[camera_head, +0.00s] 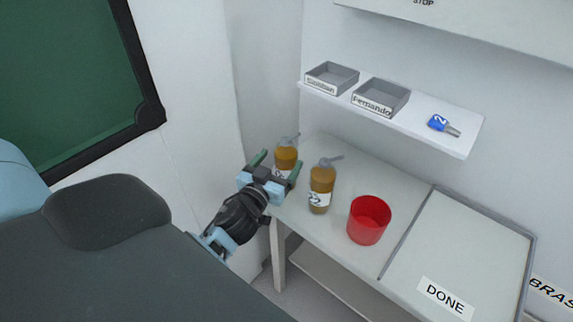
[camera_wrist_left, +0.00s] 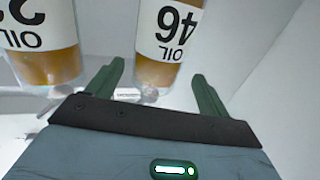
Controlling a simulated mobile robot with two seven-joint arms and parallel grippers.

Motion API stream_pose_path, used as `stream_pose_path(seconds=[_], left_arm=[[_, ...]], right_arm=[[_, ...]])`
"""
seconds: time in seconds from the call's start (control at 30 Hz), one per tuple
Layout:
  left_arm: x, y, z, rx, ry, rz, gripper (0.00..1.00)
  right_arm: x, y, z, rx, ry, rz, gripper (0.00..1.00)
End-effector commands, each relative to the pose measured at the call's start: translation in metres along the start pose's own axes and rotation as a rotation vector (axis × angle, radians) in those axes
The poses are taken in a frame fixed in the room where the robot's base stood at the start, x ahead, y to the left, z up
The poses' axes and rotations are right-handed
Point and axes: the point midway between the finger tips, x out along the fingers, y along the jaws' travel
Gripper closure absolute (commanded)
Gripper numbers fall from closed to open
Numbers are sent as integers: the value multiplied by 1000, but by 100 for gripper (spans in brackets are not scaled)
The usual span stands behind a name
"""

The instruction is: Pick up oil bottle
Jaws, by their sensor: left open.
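Two amber oil bottles with white labels stand upright on the white table. The farther bottle (camera_head: 286,157) is at the table's left end, and its label reads 46 OIL in the left wrist view (camera_wrist_left: 167,45), where it appears upside down. The nearer bottle (camera_head: 321,182) stands to its right, and it shows at the left of the left wrist view (camera_wrist_left: 45,65). My left gripper (camera_head: 276,163) is open, with its green fingers pointing at the 46 bottle. In the left wrist view that bottle lies between the fingertips; contact cannot be told. My right gripper is not in view.
A red cup (camera_head: 368,222) stands right of the bottles. Beyond it is a grey-rimmed tray (camera_head: 470,245) marked DONE. A wall shelf (camera_head: 455,143) above holds two grey bins (camera_head: 331,76) (camera_head: 381,97) and a blue tagged item (camera_head: 440,124). A side wall is close at left.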

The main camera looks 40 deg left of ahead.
Motion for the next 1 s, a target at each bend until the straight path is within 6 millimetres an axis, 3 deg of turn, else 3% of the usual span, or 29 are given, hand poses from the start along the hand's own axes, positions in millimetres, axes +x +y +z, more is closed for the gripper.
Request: stream_pose_path(seconds=[0.17, 0.5, 0.8, 1.0], left_arm=[[9, 1, 1, 1, -1, 0, 20], [48, 5, 3, 1, -1, 0, 20], [51, 5, 4, 0, -2, 0, 20], [51, 5, 4, 0, -2, 0, 46]], right_arm=[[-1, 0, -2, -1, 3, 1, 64], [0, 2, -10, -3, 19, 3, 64], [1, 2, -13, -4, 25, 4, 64], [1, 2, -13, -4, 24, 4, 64]])
